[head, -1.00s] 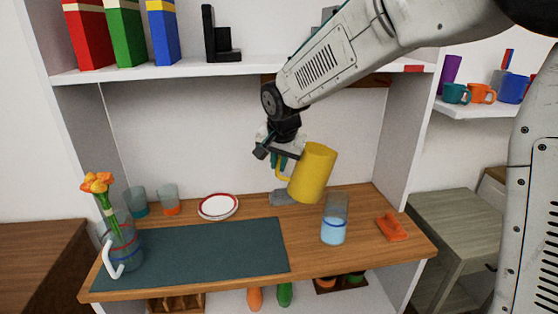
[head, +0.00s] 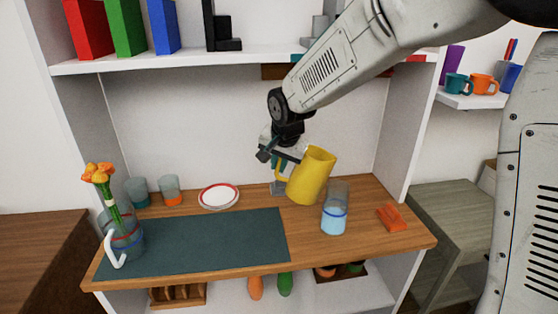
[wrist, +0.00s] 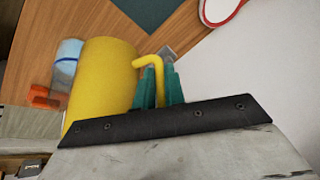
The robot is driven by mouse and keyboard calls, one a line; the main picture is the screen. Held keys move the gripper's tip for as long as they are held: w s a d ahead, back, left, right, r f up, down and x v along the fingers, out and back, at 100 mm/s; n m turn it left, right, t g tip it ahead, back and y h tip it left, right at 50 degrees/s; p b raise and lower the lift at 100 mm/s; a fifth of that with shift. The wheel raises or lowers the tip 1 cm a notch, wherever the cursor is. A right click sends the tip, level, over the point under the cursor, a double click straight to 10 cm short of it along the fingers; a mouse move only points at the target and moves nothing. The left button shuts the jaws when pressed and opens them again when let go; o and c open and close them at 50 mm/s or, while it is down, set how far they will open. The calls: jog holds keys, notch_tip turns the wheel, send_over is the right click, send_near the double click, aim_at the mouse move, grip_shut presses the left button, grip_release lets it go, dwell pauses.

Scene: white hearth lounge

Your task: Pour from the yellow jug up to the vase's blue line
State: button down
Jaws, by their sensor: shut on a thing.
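The yellow jug (head: 312,176) is held in the air above the desk, its top leaning right. My gripper (head: 280,168) is shut on its handle; the wrist view shows the teal fingers (wrist: 160,87) at the handle (wrist: 150,62). A tall clear glass vase (head: 334,210) with a blue line stands upright just right of and below the jug. Pale blue liquid fills its lower part, up to about the line. The vase is partly visible beside the jug in the wrist view (wrist: 68,52). No stream shows, and the jug's inside is hidden.
An orange holder (head: 392,218) sits right of the vase. A dark mat (head: 200,245) covers the desk's left part. A glass with orange flowers (head: 122,240), two tumblers (head: 169,190) and a red-rimmed plate (head: 219,197) stand left. A shelf (head: 250,58) runs above.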

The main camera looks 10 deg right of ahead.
jog(key=shift+y, duration=0.4)
jog(key=shift+f, duration=2.05)
notch_tip(320, 180, up, 8)
jog(key=r+m+t+y, duration=0.1)
jog(key=m+t+y, duration=0.1)
jog(key=y, duration=0.4)
send_over(278, 177)
jog(key=s+d, duration=0.1)
jog(key=d, duration=0.2)
jog(key=shift+s+r+t+y, duration=0.2)
jog(key=shift+t+y, duration=0.1)
jog(key=shift+y, duration=0.1)
dwell(0.4)
jog(key=shift+d+r, duration=0.1)
jog(key=shift+d+r, duration=0.1)
dwell(0.5)
jog(key=shift+d+r+y, duration=0.15)
jog(key=shift+r+y, duration=0.05)
jog(key=shift+y, duration=0.1)
dwell(0.3)
